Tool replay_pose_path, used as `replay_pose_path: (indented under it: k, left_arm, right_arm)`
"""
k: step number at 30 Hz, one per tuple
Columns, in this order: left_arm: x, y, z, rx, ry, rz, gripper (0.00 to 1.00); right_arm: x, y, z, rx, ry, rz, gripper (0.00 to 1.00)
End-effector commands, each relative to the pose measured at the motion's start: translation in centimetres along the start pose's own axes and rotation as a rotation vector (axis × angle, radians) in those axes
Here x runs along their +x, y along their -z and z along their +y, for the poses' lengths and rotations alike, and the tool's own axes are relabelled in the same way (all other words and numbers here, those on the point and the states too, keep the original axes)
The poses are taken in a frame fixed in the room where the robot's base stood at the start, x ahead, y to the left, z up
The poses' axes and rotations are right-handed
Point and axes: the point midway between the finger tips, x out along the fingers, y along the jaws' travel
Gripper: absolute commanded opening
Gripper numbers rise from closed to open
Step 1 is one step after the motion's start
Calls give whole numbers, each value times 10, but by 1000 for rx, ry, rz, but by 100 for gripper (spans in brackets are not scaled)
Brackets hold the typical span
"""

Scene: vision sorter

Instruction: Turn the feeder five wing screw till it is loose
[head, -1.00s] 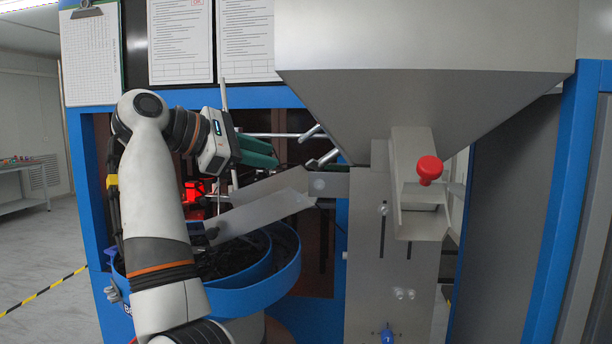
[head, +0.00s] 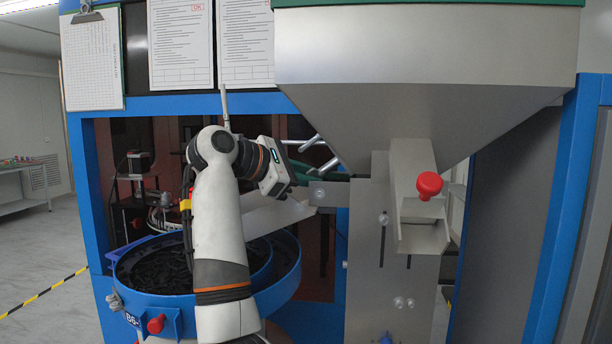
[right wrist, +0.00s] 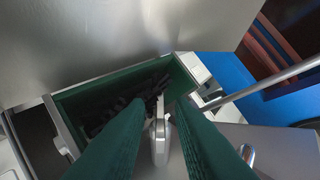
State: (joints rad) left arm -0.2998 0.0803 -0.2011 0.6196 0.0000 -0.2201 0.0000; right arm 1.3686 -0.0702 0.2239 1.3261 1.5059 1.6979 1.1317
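My right gripper (right wrist: 162,104) has two green fingers standing apart, so it is open. In the right wrist view a pale metal piece (right wrist: 160,142), which looks like a wing screw, shows between the fingers with gaps on both sides. I cannot tell whether the fingers touch it in depth, or which feeder it belongs to. In the head view the right gripper (head: 312,174) reaches right below the hopper, its fingers partly hidden by my wrist and the metal chute (head: 268,214). My left gripper is not in view.
A green-lined trough (right wrist: 88,98) holds dark parts. Metal rods (head: 325,165) stick out near my fingers. The grey hopper (head: 420,110) hangs above right. A blue bowl (head: 285,268) with dark parts lies below. A red knob (head: 429,186) sits on the front chute.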

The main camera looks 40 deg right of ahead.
Motion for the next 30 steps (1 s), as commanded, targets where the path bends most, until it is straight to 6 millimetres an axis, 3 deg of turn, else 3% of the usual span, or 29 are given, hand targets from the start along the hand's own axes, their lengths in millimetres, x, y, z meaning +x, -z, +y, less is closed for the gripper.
replay_pose_path:
  k: [1,3,4,17,23,30]
  left_arm:
    - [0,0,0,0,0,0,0]
    - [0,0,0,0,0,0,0]
    - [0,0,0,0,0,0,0]
    - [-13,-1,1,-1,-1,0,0]
    - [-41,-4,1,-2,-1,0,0]
    - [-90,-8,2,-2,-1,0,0]
  right_arm:
    - [0,0,0,0,0,0,13]
    - [0,0,0,0,0,0,1]
    - [0,0,0,0,0,0,0]
    - [-2,3,-4,-14,-40,-1,0]
    - [-3,7,-9,-53,-145,-1,0]
    - [-3,9,-15,-127,-344,-1,0]
